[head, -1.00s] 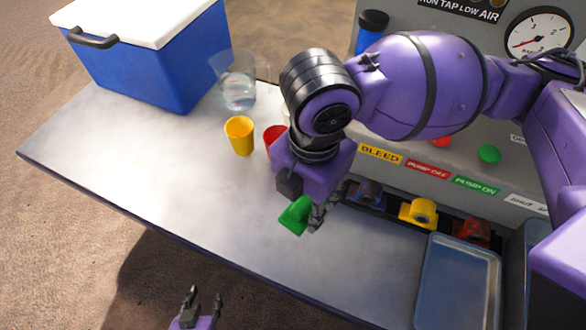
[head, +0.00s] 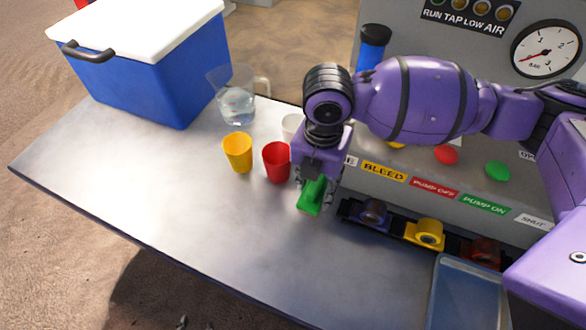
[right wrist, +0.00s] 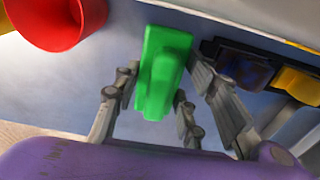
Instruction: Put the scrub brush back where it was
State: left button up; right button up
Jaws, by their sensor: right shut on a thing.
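The green scrub brush (head: 311,197) is held by my right gripper (head: 316,192) over the table, just in front of the red cup and left of the bracket row. In the right wrist view the brush (right wrist: 164,68) is a green block with its long side running away from me, between the fingers of my right gripper (right wrist: 155,92). Its bristles are not visible, and I cannot tell whether it touches the table. Of my left gripper (head: 182,322) only a dark tip shows at the bottom edge.
A red cup (head: 277,163) stands close left of my right gripper, with a yellow cup (head: 238,153), a white cup (head: 292,126) and a clear pitcher (head: 236,98) nearby. Brackets (head: 429,235) and a blue tray (head: 466,292) lie right. The table's left front is clear.

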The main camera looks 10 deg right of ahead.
aim_at(316, 191)
jog(key=shift+w+d+f, duration=0.15)
jog(key=shift+w+f, duration=0.15)
jog(key=shift+f, duration=0.2)
jog(key=shift+w+d+f, duration=0.1)
jog(key=shift+w+f, duration=0.05)
jog(key=shift+f, duration=0.7)
jog(key=shift+w+f, duration=0.1)
jog(key=shift+f, duration=0.75)
jog(key=shift+f, duration=0.1)
jog(key=o, duration=1.1)
notch_tip(316, 191, up, 12)
jog(key=shift+r+p, duration=0.15)
jog(key=shift+p, duration=0.2)
